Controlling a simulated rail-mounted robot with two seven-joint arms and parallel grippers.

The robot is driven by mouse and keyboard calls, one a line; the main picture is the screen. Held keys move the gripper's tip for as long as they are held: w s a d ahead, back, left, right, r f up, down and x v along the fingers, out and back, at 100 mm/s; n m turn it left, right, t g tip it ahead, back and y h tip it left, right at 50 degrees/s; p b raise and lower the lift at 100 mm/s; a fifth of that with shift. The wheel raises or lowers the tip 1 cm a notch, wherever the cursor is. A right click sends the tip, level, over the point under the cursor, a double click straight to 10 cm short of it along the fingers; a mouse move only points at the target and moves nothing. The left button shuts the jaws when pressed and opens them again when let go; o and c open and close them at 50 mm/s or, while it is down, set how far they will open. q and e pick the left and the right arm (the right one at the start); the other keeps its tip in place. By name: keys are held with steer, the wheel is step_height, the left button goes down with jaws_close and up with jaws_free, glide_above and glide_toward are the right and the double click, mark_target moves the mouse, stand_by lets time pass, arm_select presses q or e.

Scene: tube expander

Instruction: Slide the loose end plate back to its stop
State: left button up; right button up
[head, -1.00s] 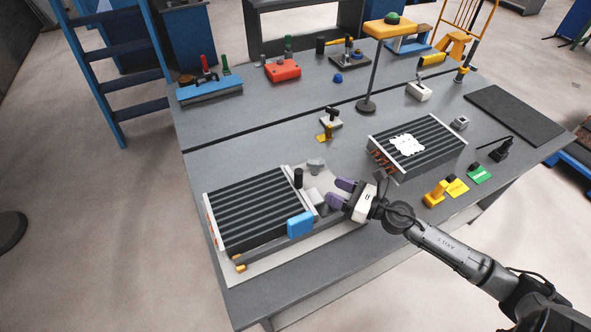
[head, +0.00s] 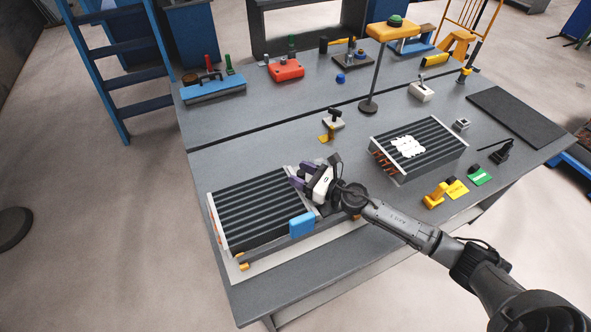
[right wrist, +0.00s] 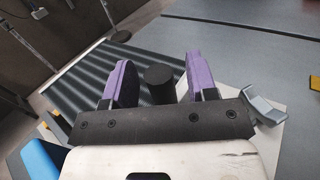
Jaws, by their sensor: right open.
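The finned core (head: 262,210) lies in its fixture at the left front of the bench. A pale end plate (head: 316,209) stands along its right end, mostly hidden by my right gripper. A black upright knob (right wrist: 160,84) shows in the right wrist view, by the core's right end. My right gripper (head: 297,176) is open over this end. In the right wrist view its purple fingers (right wrist: 160,82) are on either side of the knob, with gaps visible. Whether the fingers reach down around it is unclear. My left gripper is not in view.
A blue block (head: 302,225) sits at the core's front right corner. A grey bracket (right wrist: 262,106) is right of the fingers in the wrist view. A second finned core (head: 418,148) stands to the right. The bench's front strip (head: 290,290) is clear.

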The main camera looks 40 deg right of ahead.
steer(key=shift+x, duration=0.95)
steer(key=shift+c, duration=0.4)
jaws_close()
